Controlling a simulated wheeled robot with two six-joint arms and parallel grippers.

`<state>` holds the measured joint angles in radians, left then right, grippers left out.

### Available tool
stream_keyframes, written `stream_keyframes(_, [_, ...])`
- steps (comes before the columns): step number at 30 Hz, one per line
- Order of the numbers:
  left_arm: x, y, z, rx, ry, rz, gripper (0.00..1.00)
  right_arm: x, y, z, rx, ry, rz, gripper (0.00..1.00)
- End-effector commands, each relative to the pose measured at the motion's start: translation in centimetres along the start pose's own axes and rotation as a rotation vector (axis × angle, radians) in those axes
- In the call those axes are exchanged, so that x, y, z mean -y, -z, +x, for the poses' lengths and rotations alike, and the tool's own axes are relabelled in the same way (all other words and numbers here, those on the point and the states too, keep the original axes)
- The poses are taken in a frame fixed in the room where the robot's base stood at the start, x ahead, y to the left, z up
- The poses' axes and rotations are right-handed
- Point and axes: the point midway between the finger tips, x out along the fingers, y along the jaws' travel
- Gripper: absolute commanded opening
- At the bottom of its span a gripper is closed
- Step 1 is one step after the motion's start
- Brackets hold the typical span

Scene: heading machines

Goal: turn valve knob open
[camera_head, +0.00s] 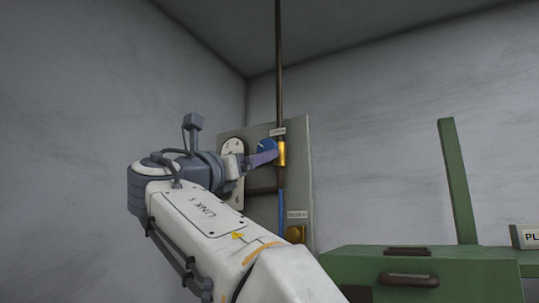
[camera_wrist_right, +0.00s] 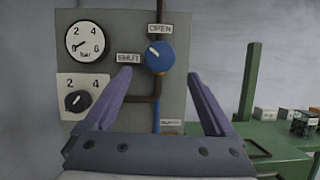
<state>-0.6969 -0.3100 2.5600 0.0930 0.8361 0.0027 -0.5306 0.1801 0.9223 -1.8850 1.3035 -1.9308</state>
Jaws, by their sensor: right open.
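The blue valve knob (camera_wrist_right: 160,59) is on a grey-green panel (camera_wrist_right: 116,22). Its white mark points up and left, between the OPEN label (camera_wrist_right: 160,28) above it and the SHUT label (camera_wrist_right: 129,58) to its left. My right gripper (camera_wrist_right: 158,75) is open, its two purple fingers spread wide to either side of the knob in the wrist view. Nothing is between them, and I cannot tell how far the tips are from the panel. In the head view the knob (camera_head: 266,145) is partly hidden by my right gripper (camera_head: 266,157). My left gripper is not in view.
A pressure gauge (camera_wrist_right: 86,42) and a black dial knob (camera_wrist_right: 77,101) are on the panel left of the valve. A dark pipe (camera_head: 278,60) runs up from the brass valve body (camera_head: 281,154). A green machine (camera_head: 420,265) stands at the right.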

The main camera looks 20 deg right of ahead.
Motion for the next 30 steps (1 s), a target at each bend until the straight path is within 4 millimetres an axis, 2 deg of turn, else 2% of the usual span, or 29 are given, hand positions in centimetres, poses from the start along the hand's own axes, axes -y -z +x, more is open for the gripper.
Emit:
stream_keyframes(9, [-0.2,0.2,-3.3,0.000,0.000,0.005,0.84,0.0,-0.4,6.0,-0.002,0.001,0.000,0.89])
stream_keyframes(15, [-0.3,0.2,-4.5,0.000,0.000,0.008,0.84,-0.1,-0.2,8.7,-0.003,-0.001,0.001,0.89])
stream_keyframes(21, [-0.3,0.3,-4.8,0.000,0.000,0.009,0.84,-0.1,0.0,9.6,-0.003,-0.004,0.004,0.89])
stream_keyframes(28, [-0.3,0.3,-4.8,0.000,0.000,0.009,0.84,-0.1,0.1,9.6,-0.003,-0.004,0.004,0.89])
stream_keyframes(30, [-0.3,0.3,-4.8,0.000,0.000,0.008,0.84,-0.1,0.1,9.6,-0.003,-0.004,0.004,0.62])
